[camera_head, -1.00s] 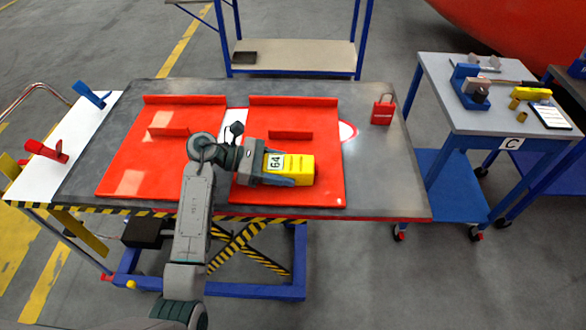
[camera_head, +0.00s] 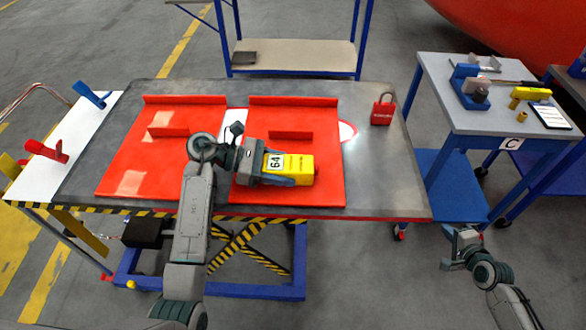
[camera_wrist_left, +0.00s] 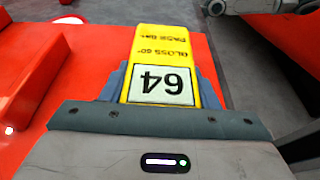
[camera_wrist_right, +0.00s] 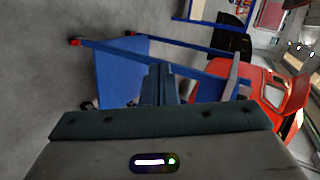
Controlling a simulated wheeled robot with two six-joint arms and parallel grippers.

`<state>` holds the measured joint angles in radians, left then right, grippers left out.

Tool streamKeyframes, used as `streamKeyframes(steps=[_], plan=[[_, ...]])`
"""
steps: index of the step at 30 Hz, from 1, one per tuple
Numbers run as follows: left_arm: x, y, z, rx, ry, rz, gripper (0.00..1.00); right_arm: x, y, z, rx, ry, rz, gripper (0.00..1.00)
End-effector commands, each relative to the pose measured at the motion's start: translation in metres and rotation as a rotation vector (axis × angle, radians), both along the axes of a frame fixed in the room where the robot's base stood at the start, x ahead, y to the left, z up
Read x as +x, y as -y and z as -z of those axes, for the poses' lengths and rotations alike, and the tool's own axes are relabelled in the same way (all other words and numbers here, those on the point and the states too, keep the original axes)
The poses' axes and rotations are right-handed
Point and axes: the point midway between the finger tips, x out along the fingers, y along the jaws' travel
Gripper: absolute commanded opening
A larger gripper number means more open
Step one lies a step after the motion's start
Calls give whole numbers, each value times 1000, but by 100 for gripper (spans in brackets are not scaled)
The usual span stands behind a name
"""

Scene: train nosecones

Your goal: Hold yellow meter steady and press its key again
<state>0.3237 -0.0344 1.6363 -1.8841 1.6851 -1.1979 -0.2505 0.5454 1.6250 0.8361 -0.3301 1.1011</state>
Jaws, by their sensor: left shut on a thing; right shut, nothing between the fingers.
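The yellow meter (camera_head: 298,168) lies over the right-hand red panel on the table, with a display label reading 64. My left gripper (camera_head: 285,180) is shut on it. In the left wrist view the meter (camera_wrist_left: 170,52) sits between the fingers, its display reading 64 upside down. I cannot make out its key. My right gripper (camera_head: 452,252) is shut and empty, in front of the table at the lower right, well apart from the meter. In the right wrist view its fingers (camera_wrist_right: 160,85) are together, with floor and a blue trolley beyond.
Two red panels (camera_head: 125,175) with raised ribs lie on the grey table (camera_head: 385,180). A red padlock-shaped tag (camera_head: 383,110) stands at the table's right. A side trolley (camera_head: 440,85) holds a blue fixture, brass pieces and a clipboard. A blue shelf rack (camera_head: 295,60) stands behind.

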Motion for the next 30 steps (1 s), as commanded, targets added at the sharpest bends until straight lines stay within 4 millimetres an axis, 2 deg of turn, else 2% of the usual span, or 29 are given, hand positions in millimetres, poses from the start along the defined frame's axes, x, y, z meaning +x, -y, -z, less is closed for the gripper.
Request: streamKeyframes(steps=[1, 3, 9, 15, 18, 26, 27, 30], plan=[[-1, 0, 3, 4, -6, 1, 42, 16, -11, -23, 44, 28, -6, 0], [-1, 0, 3, 4, -6, 1, 42, 34, -26, -49, 105, 53, -14, 0], [-1, 0, 3, 4, -5, 0, 42, 76, -68, -129, 257, 111, -62, 0], [-1, 0, 3, 3, -4, 1, 42, 105, -116, -208, 378, 147, -135, 0], [-1, 0, 3, 3, -4, 1, 42, 114, -136, -239, 416, 155, -174, 0], [0, 0, 3, 3, -4, 0, 42, 121, -179, -304, 498, 162, -258, 0], [0, 0, 3, 3, -4, 0, 42, 117, -189, -307, 540, 137, -267, 0], [0, 0, 3, 3, -4, 0, 42, 101, -208, -286, 662, 34, -251, 0]])
